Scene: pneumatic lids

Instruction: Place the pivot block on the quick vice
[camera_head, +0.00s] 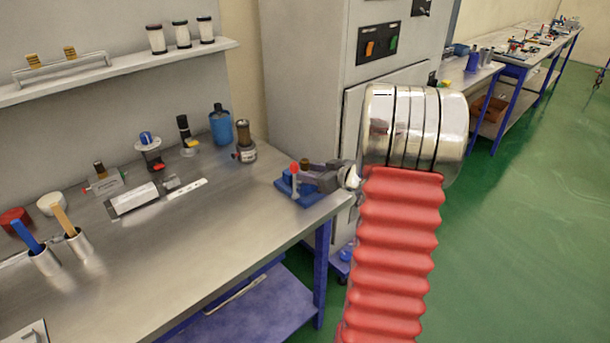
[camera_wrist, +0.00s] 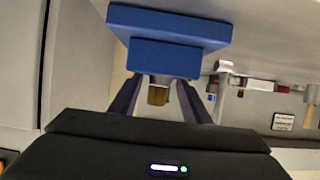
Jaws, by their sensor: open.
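The quick vice (camera_head: 295,190) is a blue block on a blue base with a red ball knob, at the bench's near right corner in the head view. The wrist view shows its blue base and body (camera_wrist: 165,55) upside down. My gripper (camera_head: 310,177) is at the vice, its dark fingers open on either side of a small brown piece (camera_wrist: 157,96), apparently the pivot block. In the wrist view the piece meets the blue body's edge and looks seated on it, but the contact is partly hidden. The brown piece also shows above the fingers in the head view (camera_head: 305,163).
A grey cabinet (camera_head: 310,90) rises behind the vice. Green floor lies open to the right.

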